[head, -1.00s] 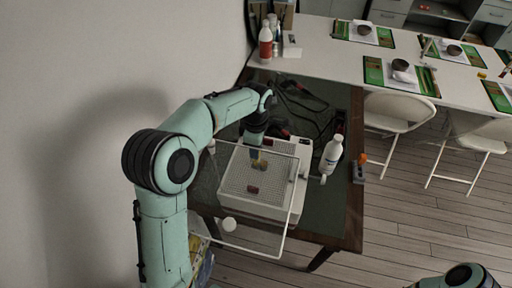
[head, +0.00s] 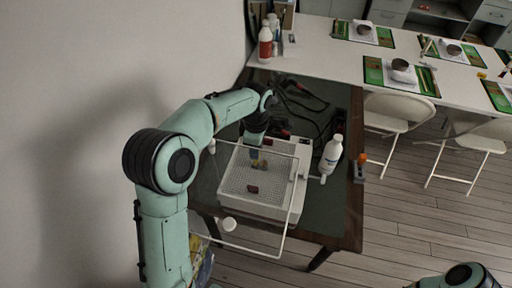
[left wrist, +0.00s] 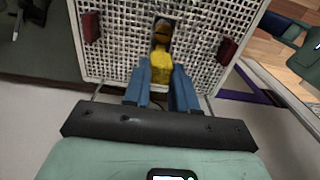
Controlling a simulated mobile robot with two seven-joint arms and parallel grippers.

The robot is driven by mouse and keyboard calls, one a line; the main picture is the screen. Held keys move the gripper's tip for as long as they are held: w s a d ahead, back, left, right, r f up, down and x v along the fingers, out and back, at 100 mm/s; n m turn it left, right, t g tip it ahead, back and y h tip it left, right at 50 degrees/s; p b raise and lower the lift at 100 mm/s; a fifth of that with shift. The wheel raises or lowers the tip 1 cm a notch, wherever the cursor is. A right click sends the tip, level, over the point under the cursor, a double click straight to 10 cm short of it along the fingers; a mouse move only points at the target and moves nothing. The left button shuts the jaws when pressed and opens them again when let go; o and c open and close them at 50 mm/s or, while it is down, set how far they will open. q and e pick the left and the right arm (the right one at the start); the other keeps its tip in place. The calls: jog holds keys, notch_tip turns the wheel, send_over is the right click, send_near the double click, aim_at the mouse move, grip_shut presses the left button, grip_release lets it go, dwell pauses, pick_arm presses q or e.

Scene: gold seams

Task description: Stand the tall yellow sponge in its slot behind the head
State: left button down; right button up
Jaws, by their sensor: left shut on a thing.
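My left gripper (left wrist: 161,92) is shut on the tall yellow sponge (left wrist: 160,66), which stands between its blue fingers. In the head view the gripper (head: 255,148) is over the white grid-topped box (head: 232,181). In the left wrist view the sponge's far end is at a dark opening (left wrist: 164,27) in the white grid (left wrist: 121,45). I cannot tell how deep the sponge sits in it. The grinder head itself is not clearly visible. My right gripper is out of view.
A clear framed shield (head: 290,216) stands in front of the box. Dark red blocks (left wrist: 91,27) sit on the grid. A white bottle (head: 331,156) stands right of the box. Black cables (head: 301,103) lie behind it. A wall is close on the left.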

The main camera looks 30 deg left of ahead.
pick_arm(q)
jog(key=shift+f+b, duration=1.1)
jog(key=shift+f, duration=1.55)
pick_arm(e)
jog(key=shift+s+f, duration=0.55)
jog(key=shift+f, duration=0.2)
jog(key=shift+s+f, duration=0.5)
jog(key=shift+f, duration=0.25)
pick_arm(q)
jog(key=c, duration=0.8)
grip_release()
jog(key=shift+r, duration=0.15)
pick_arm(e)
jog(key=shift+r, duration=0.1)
pick_arm(q)
jog(key=shift+r+p, duration=1.75)
jog(key=shift+r, duration=1.65)
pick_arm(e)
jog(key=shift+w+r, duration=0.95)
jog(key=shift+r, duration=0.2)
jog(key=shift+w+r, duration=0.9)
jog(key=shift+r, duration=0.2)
